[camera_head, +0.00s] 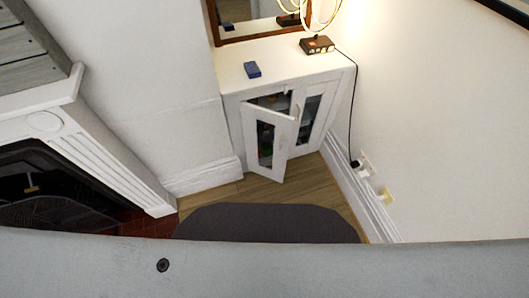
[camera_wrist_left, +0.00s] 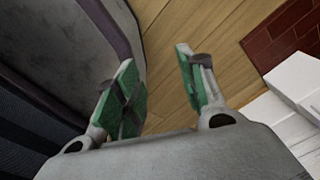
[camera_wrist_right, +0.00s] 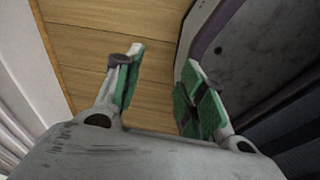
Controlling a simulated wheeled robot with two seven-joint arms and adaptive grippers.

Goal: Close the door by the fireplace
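A white cabinet (camera_head: 301,60) stands in the corner to the right of the white fireplace (camera_head: 118,150). Its left door (camera_head: 284,150) is ajar, swung outward over the wood floor, with a dark gap along its top. The right door (camera_head: 322,122) looks shut; both doors have glass panes. My left gripper (camera_wrist_left: 158,75) is open and empty in the left wrist view, above the wood floor. My right gripper (camera_wrist_right: 165,75) is open and empty in the right wrist view, also above the floor. Neither gripper shows in the head view.
A blue box (camera_head: 252,69) and a dark device (camera_head: 317,44) with a hanging cable lie on the cabinet top, below a framed mirror (camera_head: 262,18). Wall sockets (camera_head: 366,163) are at the right. Red hearth tiles (camera_head: 150,222) edge the fireplace. A strip of bare floor (camera_head: 225,196) lies before the cabinet.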

